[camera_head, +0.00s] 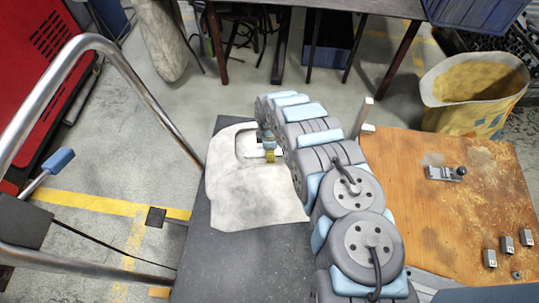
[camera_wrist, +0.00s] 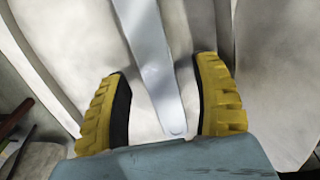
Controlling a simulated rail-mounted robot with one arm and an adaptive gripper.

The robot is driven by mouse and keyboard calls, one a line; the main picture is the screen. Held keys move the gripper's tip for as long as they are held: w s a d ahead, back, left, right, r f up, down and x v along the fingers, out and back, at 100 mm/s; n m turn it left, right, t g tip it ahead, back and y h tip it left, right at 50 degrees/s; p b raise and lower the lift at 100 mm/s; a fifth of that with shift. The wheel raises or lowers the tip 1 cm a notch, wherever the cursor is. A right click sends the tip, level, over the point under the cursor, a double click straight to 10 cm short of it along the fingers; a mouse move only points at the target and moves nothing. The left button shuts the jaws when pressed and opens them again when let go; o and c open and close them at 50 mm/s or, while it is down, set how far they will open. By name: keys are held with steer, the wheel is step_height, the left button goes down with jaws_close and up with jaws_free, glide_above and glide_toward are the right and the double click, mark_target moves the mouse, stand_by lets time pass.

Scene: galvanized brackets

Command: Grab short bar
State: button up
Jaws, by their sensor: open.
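The short bar (camera_wrist: 150,50) is a flat, light grey metal strip with a rounded near end. In the wrist view it runs from the top edge down between the fingers, tilted slightly. My gripper (camera_wrist: 163,66) has yellow ribbed fingers with dark inner pads. They are open on both sides of the bar, with gaps to it. The bar's far end is out of that view. In the head view my gripper (camera_head: 270,156) is low over a whitish crumpled container (camera_head: 255,198), partly hidden by my arm. The bar is hard to tell apart there.
The container lies on a dark grey surface (camera_head: 225,262). A wooden board (camera_head: 440,215) at right holds a small metal clamp (camera_head: 441,173) and several small blocks. A bent metal rail (camera_head: 140,82) rises at left. A yellowish bin (camera_head: 472,92) stands at back right.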

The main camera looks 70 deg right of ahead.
steer(key=shift+w+f, duration=0.1)
steer(key=shift+f, duration=0.4)
jaws_close()
steer(key=shift+r, duration=0.15)
